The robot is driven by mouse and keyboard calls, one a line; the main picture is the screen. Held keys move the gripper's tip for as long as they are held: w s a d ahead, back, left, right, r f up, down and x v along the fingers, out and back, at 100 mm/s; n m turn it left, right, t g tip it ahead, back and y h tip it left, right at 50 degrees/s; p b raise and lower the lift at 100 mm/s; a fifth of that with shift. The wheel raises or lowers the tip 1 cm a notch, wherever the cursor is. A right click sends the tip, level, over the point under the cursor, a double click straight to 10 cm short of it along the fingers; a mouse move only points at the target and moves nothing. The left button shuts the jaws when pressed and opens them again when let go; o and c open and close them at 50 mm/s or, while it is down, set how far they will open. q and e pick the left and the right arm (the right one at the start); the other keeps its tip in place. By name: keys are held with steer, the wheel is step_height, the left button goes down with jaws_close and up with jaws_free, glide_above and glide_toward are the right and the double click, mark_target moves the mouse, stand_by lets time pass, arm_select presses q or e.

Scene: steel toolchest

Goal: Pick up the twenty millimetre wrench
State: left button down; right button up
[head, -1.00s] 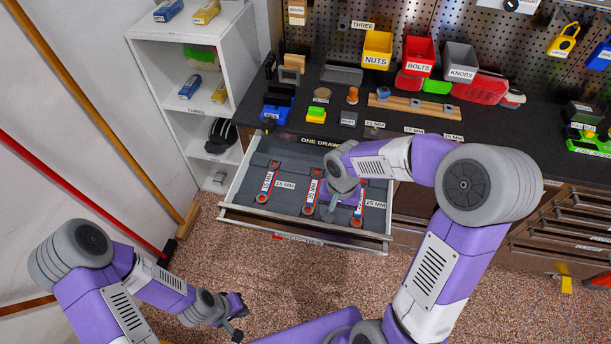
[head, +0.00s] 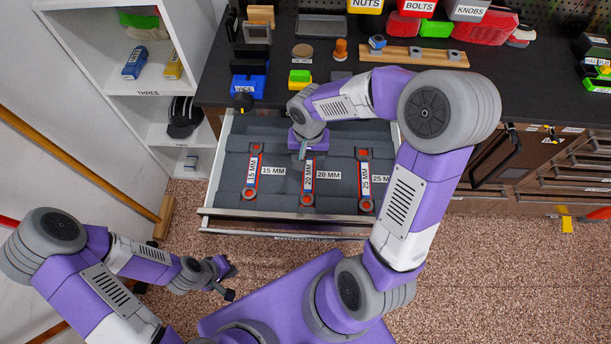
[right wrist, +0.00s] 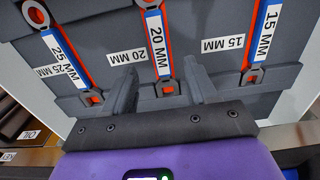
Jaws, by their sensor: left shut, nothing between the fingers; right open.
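The height gap cannot be told. My left gripper (head: 231,279) is shut and empty, low at the left, away from the drawer.
The 15 mm wrench (head: 252,172) lies to the left in the drawer and the 25 mm wrench (head: 365,180) to the right. The drawer's front edge (head: 285,214) is nearest me. The black worktop (head: 385,84) behind carries blocks and bins. A white shelf (head: 150,105) stands left.

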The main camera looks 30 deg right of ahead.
mark_target(308, 175)
step_height(308, 175, down, 7)
steer(key=shift+s+r+b, duration=0.1)
steer(key=shift+s+b, duration=0.05)
steer(key=shift+b, duration=1.1)
steer(key=shift+f, duration=0.45)
steer(key=shift+r, duration=0.1)
steer(key=shift+c, duration=0.4)
jaws_close()
